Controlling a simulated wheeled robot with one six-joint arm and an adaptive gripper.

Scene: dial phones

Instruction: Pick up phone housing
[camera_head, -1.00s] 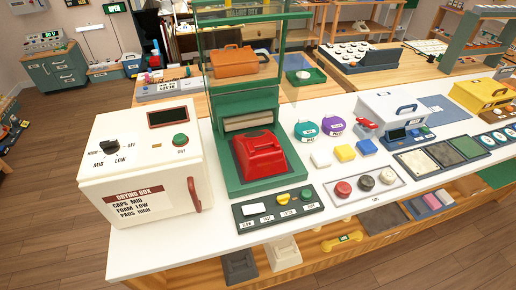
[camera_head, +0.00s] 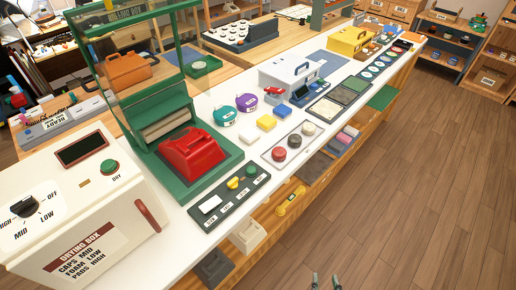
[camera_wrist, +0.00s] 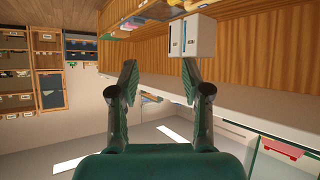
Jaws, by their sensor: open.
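A red phone-shaped housing (camera_head: 193,153) sits in the green press-like stand on the white counter. On the shelf under the counter stand a cream housing-like piece (camera_head: 247,236) and a dark grey one (camera_head: 214,268). My gripper (camera_head: 326,281) shows only its fingertips at the bottom edge of the head view, out over the floor, apart from the shelf and counter. In the wrist view my gripper (camera_wrist: 160,68) is open and empty, with a pale block (camera_wrist: 193,36) beyond the fingers; I cannot tell which piece it is.
The drying box (camera_head: 85,215) stands at the counter's left end. A button panel (camera_head: 230,192) and a tray of round caps (camera_head: 293,145) line the front edge. A yellow handset-like piece (camera_head: 290,201) lies on the shelf. The wooden floor (camera_head: 430,180) at the right is clear.

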